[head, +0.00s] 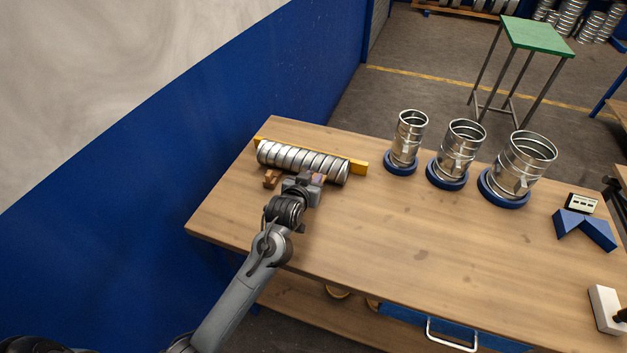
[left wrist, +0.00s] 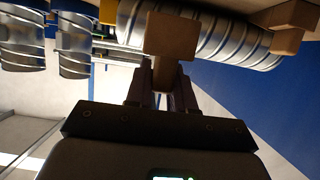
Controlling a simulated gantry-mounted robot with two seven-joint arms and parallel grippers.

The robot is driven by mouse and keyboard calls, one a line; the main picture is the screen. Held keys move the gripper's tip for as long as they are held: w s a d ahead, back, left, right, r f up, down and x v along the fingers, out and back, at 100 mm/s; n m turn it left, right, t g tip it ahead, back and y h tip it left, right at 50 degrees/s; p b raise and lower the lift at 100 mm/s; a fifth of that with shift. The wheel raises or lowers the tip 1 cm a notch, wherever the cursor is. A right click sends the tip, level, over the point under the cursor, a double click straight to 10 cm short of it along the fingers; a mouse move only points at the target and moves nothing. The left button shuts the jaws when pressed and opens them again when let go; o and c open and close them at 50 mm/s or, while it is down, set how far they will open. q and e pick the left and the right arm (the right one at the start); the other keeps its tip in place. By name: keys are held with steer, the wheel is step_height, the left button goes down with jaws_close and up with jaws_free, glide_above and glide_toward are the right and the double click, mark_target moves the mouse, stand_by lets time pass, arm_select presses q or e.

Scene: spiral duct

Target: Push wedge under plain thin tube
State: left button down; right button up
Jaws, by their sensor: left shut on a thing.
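A thin silver metal tube with spiral seams (head: 290,158) lies on its side at the back left of the workbench, against a yellow bar (head: 359,168). One brown wedge (head: 271,178) sits at the tube's front, near its left end. My left gripper (head: 312,184) is at the tube's front side, nearer its right end. It is shut on a second brown wedge (left wrist: 171,37), which shows close to the tube (left wrist: 232,42) in the left wrist view. Whether this wedge touches the tube I cannot tell. The head view mostly hides it behind the gripper. My right gripper is not in view.
Three upright metal ducts on blue rings (head: 400,168) (head: 447,180) (head: 503,197) stand along the back right of the workbench (head: 390,260). Blue angled blocks (head: 585,228) and a white box (head: 606,308) lie at the right. The bench middle is clear.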

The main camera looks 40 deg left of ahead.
arm_select(q)
steer(key=shift+r+p, duration=0.1)
steer(key=shift+p, duration=0.45)
steer(key=shift+f+b, duration=1)
steer(key=shift+f, duration=1.95)
steer(key=shift+w+b, duration=0.25)
steer(key=shift+b, duration=0.05)
steer(key=shift+w+a, duration=0.3)
steer(key=shift+w, duration=0.3)
steer(key=shift+w+a, duration=0.15)
steer(key=shift+w, duration=0.3)
steer(key=shift+w+a, duration=0.2)
steer(key=shift+w, duration=0.4)
